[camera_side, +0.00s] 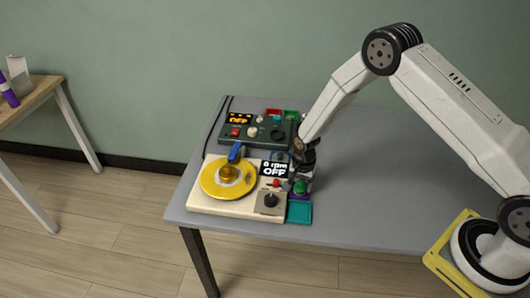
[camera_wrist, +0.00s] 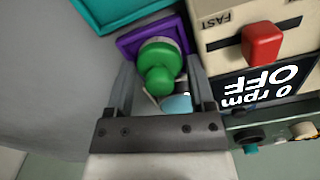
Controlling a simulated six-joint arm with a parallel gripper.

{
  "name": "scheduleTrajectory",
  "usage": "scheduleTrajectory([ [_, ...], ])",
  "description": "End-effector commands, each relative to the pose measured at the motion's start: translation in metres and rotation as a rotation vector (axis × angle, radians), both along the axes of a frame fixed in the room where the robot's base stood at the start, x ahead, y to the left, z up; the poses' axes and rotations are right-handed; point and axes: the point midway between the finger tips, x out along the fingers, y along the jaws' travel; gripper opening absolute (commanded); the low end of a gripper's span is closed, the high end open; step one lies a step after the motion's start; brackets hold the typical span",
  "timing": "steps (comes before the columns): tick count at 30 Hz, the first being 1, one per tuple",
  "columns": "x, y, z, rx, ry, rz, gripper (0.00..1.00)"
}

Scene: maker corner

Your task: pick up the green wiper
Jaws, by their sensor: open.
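The green wiper (camera_side: 300,187) has a rounded, knob-like shape and stands in a small purple tray (camera_wrist: 128,46) at the right side of the cream machine. In the wrist view the wiper (camera_wrist: 160,66) lies between the two fingers of my gripper (camera_wrist: 161,76). The fingers are open, one on each side of it, and I cannot tell whether either touches it. In the side view my gripper (camera_side: 303,171) is low over the purple tray and partly hides the wiper's surroundings.
The cream machine (camera_side: 212,208) has a yellow disc (camera_side: 212,184), a red switch (camera_wrist: 262,43) and an OFF display close beside my gripper. A teal tray (camera_side: 299,213) adjoins the purple one. A dark green device (camera_side: 228,141) stands behind. The grey tabletop (camera_side: 365,185) is clear to the right.

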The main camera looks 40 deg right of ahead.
Motion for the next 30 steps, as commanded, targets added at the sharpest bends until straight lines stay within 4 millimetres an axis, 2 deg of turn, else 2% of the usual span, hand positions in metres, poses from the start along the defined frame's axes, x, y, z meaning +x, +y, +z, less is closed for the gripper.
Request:
scheduleTrajectory([
  [15,-0.0001,-0.0001,-0.0007,0.0,0.0,0.0,0.69],
  [17,-0.0001,-0.0001,-0.0007,0.0,0.0,0.0,0.5],
  [21,-0.0001,-0.0001,-0.0007,0.0,0.0,0.0,0.06],
  [22,0.0,0.0,-0.0006,0.0,0.0,0.0,0.02],
  [30,0.0001,0.0,0.0001,0.0,0.0,0.0,0.01],
])
